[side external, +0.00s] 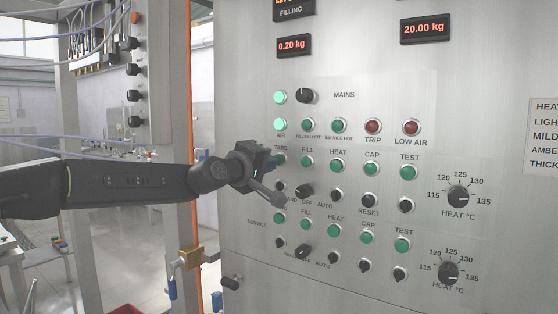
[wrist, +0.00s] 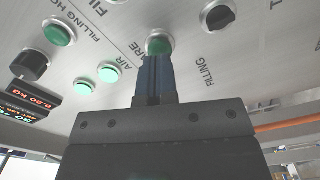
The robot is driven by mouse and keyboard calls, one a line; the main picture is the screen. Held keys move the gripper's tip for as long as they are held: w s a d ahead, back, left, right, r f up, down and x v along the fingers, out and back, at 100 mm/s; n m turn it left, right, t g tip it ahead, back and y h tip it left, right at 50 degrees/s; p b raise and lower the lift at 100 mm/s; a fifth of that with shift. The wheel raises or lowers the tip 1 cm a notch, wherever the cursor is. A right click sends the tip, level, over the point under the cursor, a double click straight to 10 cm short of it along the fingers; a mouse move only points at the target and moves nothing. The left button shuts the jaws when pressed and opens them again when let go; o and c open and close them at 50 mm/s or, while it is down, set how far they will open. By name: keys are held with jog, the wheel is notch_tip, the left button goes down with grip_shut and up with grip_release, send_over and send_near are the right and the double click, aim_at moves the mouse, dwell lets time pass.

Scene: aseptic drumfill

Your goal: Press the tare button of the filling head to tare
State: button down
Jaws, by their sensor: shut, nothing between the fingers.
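The green tare button (side external: 280,160) sits below the TARE label at the left side of the steel control panel (side external: 465,80). In the wrist view the button (wrist: 160,43) shows just beyond my fingertips, partly covered by them. My gripper (side external: 272,162) is shut and empty, its blue fingers pointing at the panel. The fingertips (wrist: 155,58) line up with the button and look very close to it or touching; I cannot tell which. A red display (side external: 294,46) reads 0.20 kg, and another (side external: 425,28) reads 20.00 kg.
Green fill button (side external: 307,161) and heat button (side external: 337,165) are to the right. The lit air lamp (side external: 280,125) is just above. Black selector knobs (side external: 305,191) lie below. A brass valve (side external: 190,259) is by the panel's left edge.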

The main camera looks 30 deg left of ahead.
jog(key=shift+w, duration=1)
dwell(0.3)
jog(key=shift+s, duration=2.55)
jog(key=s+a+f+m+g, duration=0.1)
jog(key=s+f+m+g, duration=0.3)
jog(key=s+f, duration=0.3)
jog(key=s+a+f+m+g, duration=0.1)
jog(key=s+f+m+g, duration=0.3)
jog(key=s, duration=1.3)
jog(key=s+a+f+m+g, duration=0.1)
jog(key=s+f+m+g, duration=0.3)
jog(key=s+f, duration=0.7)
jog(key=shift+s+f+m, duration=0.15)
jog(key=shift+s+m, duration=0.75)
jog(key=shift+s, duration=0.15)
